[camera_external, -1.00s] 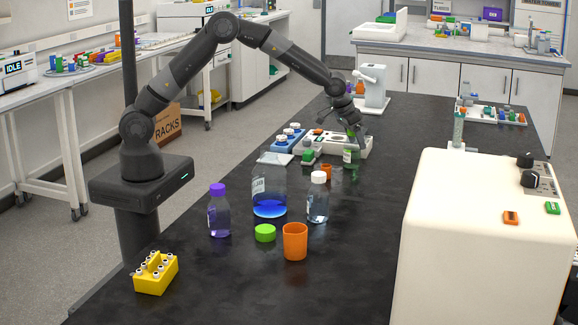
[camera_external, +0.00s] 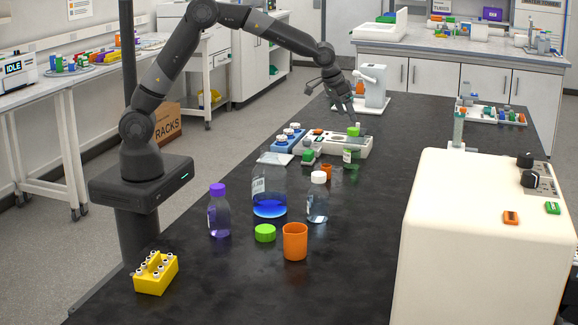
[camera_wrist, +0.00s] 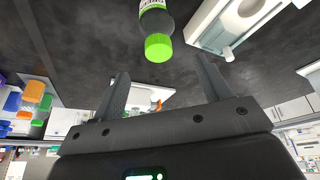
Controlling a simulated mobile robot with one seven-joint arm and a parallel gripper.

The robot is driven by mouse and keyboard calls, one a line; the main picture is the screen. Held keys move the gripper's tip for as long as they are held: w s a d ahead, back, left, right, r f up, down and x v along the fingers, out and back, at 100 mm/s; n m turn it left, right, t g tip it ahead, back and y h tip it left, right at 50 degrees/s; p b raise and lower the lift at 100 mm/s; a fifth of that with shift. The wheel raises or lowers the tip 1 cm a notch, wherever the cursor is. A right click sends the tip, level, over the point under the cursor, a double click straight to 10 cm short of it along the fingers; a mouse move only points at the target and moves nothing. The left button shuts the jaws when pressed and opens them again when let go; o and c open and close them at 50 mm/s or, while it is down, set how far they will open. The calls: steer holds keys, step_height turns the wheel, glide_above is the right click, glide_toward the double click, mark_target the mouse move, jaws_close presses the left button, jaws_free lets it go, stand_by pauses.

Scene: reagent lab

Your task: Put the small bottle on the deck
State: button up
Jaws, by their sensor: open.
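The small bottle (camera_external: 347,156) has a bright green cap and a greenish body with a white label. It appears upright at the front edge of the low white deck (camera_external: 372,146); I cannot tell from this view whether it touches it. In the wrist view the bottle (camera_wrist: 158,42) shows its green cap and dark body, beyond and between my fingers, against the dark bench and apart from a white block at right. My gripper (camera_external: 347,108) is above and behind the bottle, open and empty. Its fingers (camera_wrist: 160,85) are spread in the wrist view.
A white stand (camera_external: 374,90) is behind. A large cream machine (camera_external: 470,240) fills the right.

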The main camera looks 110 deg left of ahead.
steer(key=s+d+r+m+t, duration=0.1)
steer(key=s+d+r+m, duration=0.1)
steer(key=s+d+r, duration=0.55)
steer(key=s+d+r+m, duration=0.2)
steer(key=s+d+r, duration=0.3)
steer(key=s+d, duration=0.4)
steer(key=s+d+f+m, duration=0.1)
steer(key=s+d, duration=0.3)
steer(key=s, duration=0.3)
steer(key=s+d+m+h, duration=0.1)
steer(key=s+d, duration=0.2)
steer(key=s, duration=0.4)
steer(key=s+d+f+m+t+h, duration=0.1)
steer(key=s+d, duration=0.3)
steer(key=s, duration=0.4)
steer(key=shift+d+f+m, duration=0.3)
steer(key=shift+d+m, duration=0.05)
steer(key=shift+m, duration=0.05)
steer(key=shift+o, duration=0.3)
